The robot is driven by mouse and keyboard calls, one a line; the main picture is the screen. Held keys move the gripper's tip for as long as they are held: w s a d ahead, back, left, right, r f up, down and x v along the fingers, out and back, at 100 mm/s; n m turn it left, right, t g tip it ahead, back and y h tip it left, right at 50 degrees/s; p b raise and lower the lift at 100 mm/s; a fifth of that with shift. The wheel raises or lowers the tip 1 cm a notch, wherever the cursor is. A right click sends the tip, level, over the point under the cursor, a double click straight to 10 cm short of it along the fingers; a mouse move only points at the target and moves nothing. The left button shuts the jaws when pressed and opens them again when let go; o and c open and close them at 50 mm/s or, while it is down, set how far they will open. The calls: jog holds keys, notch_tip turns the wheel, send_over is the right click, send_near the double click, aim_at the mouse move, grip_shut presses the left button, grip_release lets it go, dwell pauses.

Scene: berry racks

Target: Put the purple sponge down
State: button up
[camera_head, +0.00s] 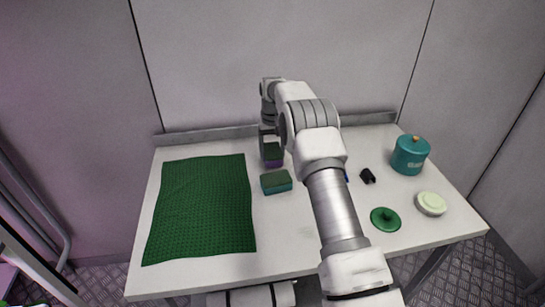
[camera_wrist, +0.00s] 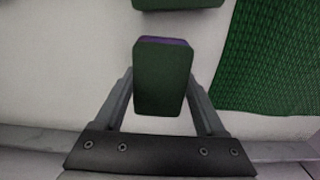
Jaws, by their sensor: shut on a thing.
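The purple sponge (camera_wrist: 163,78) has a dark green top face, and a thin strip of purple shows at its far edge in the wrist view. My gripper (camera_wrist: 160,85) is shut on it, with one finger along each side. In the head view the purple sponge (camera_head: 273,162) is upright below my gripper (camera_head: 270,149), over the back middle of the white table (camera_head: 305,215). I cannot tell whether its lower end touches the table.
A teal sponge with a green top (camera_head: 276,182) lies just in front. A green cloth (camera_head: 205,205) covers the left side. To the right are a teal pot (camera_head: 409,156), a green lid (camera_head: 385,219), a pale round dish (camera_head: 431,204) and a small black object (camera_head: 367,176).

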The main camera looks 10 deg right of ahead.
jog(key=shift+f, duration=1.1)
jog(key=shift+f, duration=0.25)
jog(key=o, duration=1.4)
jog(key=shift+r, duration=0.1)
